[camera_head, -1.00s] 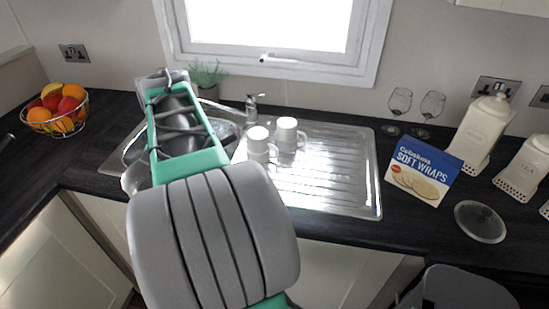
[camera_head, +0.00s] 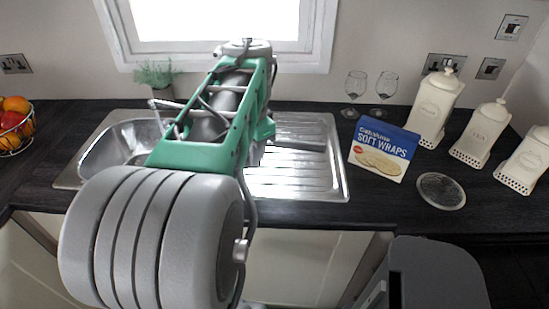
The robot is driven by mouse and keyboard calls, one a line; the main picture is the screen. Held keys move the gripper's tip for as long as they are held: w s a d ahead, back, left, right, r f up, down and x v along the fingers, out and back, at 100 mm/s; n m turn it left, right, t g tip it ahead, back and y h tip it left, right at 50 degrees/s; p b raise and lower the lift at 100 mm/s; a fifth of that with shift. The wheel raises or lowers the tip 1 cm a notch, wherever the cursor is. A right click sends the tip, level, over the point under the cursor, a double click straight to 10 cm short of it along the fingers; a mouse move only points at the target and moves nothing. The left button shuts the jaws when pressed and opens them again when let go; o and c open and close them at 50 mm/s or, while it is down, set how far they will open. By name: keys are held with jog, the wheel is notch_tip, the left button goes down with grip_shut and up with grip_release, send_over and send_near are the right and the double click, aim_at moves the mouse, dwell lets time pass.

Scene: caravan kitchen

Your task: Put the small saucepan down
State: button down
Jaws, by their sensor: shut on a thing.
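I cannot make out the small saucepan for certain; my arm covers the middle of the sink area. A dark grey bar (camera_head: 298,145) shows just right of my arm over the drainer; I cannot tell whether it is a pan handle. My gripper is hidden behind my arm. The steel sink with ribbed drainer (camera_head: 325,180) is set in the dark worktop (camera_head: 400,215), its bowl showing left of my arm.
A soft wraps box (camera_head: 383,150), a round glass lid (camera_head: 441,191), white canisters (camera_head: 480,135) and two wine glasses (camera_head: 384,87) stand on the right. A fruit basket (camera_head: 14,128) is at far left. The drainer's right part is clear.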

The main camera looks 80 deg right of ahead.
jog(key=p, duration=0.1)
send_near(275, 172)
jog(key=w+a+r, duration=0.1)
jog(key=a+r, duration=0.1)
jog(key=a, duration=0.2)
jog(key=d+f, duration=0.3)
jog(key=shift+s+d+f, duration=0.3)
jog(key=shift+f, duration=0.05)
jog(key=shift+d+f+p, duration=0.2)
jog(key=shift+f+p, duration=0.05)
jog(key=shift+p, duration=0.05)
jog(key=shift+s+d+f, duration=0.1)
jog(key=shift+d+f, duration=0.05)
jog(key=shift+f, duration=0.8)
jog(key=shift+s+d+f, duration=0.1)
jog(key=shift+f, duration=0.85)
jog(key=shift+w+f, duration=0.1)
jog(key=shift+f, duration=0.05)
jog(key=c, duration=1.6)
grip_release()
jog(key=shift+a+f, duration=0.1)
